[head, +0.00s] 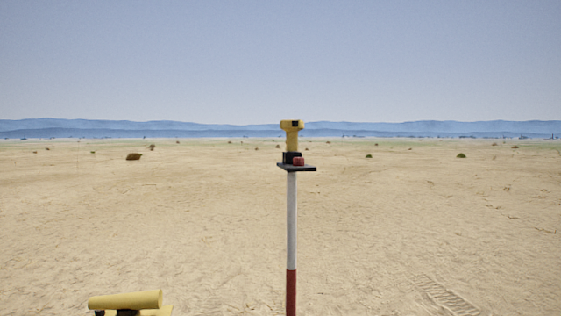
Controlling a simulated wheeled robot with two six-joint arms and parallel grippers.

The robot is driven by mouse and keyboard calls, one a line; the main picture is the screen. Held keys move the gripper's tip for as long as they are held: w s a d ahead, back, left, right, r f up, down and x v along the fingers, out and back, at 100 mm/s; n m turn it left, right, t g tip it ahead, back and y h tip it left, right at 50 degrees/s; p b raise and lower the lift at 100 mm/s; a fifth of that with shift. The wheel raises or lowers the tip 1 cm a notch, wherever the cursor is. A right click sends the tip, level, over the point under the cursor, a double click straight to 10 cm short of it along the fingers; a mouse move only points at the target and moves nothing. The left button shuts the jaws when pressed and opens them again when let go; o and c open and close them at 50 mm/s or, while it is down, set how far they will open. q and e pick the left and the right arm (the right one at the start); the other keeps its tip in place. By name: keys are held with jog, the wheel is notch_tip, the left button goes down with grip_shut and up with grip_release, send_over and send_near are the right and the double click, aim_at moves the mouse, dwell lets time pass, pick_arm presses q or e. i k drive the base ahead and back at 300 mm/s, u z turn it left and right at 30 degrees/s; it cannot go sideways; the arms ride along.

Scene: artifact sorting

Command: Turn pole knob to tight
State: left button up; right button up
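A pole (292,225) stands upright near the middle of the head view, white above and red below. A small black plate (307,169) sits on its top. On the plate is a yellow T-shaped device (292,135) with a black base. A small red knob (298,161) shows at the front right of that base. It is too small to tell which way it is turned. Neither of my grippers is in view, and nothing touches the pole.
Flat, open sand surrounds the pole, with a few small shrubs (134,156) far off and tyre-like tracks (445,295) at the lower right. A yellow cylindrical part shows at the lower left edge; I cannot tell what it belongs to.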

aim_at(297, 161)
jog(key=u, duration=1.8)
jog(key=i, duration=1.15)
jog(key=z, duration=1.3)
